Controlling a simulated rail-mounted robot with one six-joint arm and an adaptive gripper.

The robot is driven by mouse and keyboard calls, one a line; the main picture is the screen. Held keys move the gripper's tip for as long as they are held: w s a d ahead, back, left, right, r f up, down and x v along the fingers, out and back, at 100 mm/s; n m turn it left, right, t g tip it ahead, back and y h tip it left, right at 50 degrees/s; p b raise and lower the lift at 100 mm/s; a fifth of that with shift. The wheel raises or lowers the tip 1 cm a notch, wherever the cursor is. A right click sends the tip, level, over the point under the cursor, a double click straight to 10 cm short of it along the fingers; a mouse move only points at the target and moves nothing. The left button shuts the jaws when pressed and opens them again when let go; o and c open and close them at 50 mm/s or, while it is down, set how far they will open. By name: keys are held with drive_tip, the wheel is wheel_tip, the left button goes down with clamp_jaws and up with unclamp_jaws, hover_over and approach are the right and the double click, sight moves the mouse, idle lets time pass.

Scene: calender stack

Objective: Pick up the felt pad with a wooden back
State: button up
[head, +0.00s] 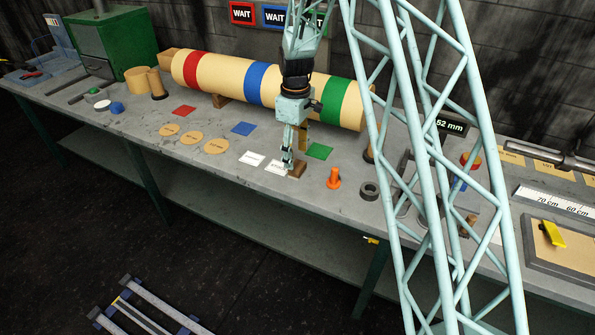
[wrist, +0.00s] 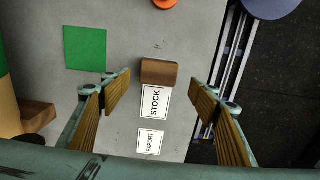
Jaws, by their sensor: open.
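The felt pad with a wooden back shows as a small brown wooden block (head: 297,170) on the grey bench, and in the wrist view (wrist: 159,72) it lies at the top end of the white STOCK card (wrist: 155,103). Its felt side cannot be made out. My gripper (head: 295,154) points down above the bench close to the block. In the wrist view my gripper (wrist: 160,90) is open and empty, with one ribbed brown finger on each side of the block and card. Whether the fingertips reach down to the block's height cannot be told.
A white EXPORT card (wrist: 150,142) and a green square (wrist: 86,48) lie nearby. An orange peg (head: 334,178) and a dark ring (head: 369,190) stand to the right. A long cream roll (head: 222,77) with coloured bands lies behind. The bench's front edge is close.

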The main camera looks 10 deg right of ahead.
sight(298, 165)
drive_tip(key=shift+f, duration=0.5)
drive_tip(key=shift+d+f+b, duration=0.15)
drive_tip(key=shift+f, duration=1.2)
drive_tip(key=shift+d+f+b, duration=0.15)
drive_tip(key=shift+f, duration=1.15)
drive_tip(key=shift+c, duration=0.2)
drive_tip(key=c, duration=1)
drive_tip(key=shift+r, duration=0.25)
